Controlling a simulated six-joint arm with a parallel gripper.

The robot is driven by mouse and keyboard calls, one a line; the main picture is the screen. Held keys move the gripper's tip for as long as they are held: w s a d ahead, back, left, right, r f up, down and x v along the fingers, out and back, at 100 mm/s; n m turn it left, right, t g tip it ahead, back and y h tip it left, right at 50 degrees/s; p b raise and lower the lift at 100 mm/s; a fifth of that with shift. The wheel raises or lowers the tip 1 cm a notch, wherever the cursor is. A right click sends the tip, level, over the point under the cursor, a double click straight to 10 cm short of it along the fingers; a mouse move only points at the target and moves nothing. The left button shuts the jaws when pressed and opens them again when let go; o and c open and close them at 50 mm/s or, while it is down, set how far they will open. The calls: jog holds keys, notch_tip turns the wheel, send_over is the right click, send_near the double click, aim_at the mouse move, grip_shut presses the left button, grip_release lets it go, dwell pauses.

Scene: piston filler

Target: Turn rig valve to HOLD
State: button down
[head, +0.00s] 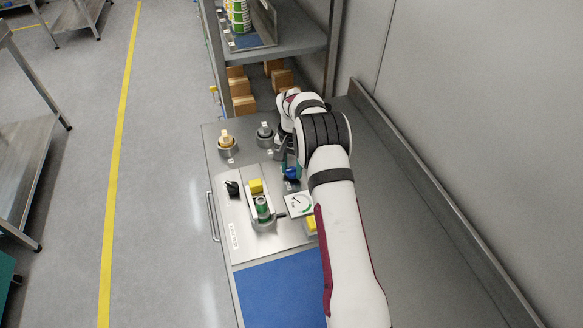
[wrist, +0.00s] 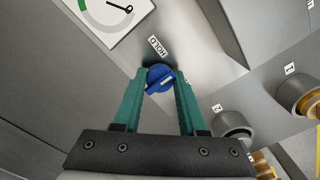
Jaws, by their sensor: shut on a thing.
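The rig valve is a blue knob (wrist: 160,78) on the grey panel, with a white mark on its handle. It also shows in the head view as a small blue shape (head: 291,174), partly hidden by my arm. A HOLD label (wrist: 157,46) sits on the panel just above the knob in the wrist view. My gripper (wrist: 161,86) has its teal fingers on either side of the knob, shut on it. The white mark runs slantwise, and I cannot tell for sure whether it points at HOLD. Another label beside the right finger is mostly hidden.
A dial gauge (head: 298,204) is beside the valve. Round holders (head: 227,146) stand behind. A blue mat (head: 280,289) lies in front, clear.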

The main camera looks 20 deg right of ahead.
aim_at(293, 171)
jog(key=n, duration=0.4)
jog(key=shift+d+n, duration=0.1)
jog(key=shift+n, duration=2.2)
jog(key=shift+c, duration=2.3)
grip_release()
notch_tip(293, 171, up, 16)
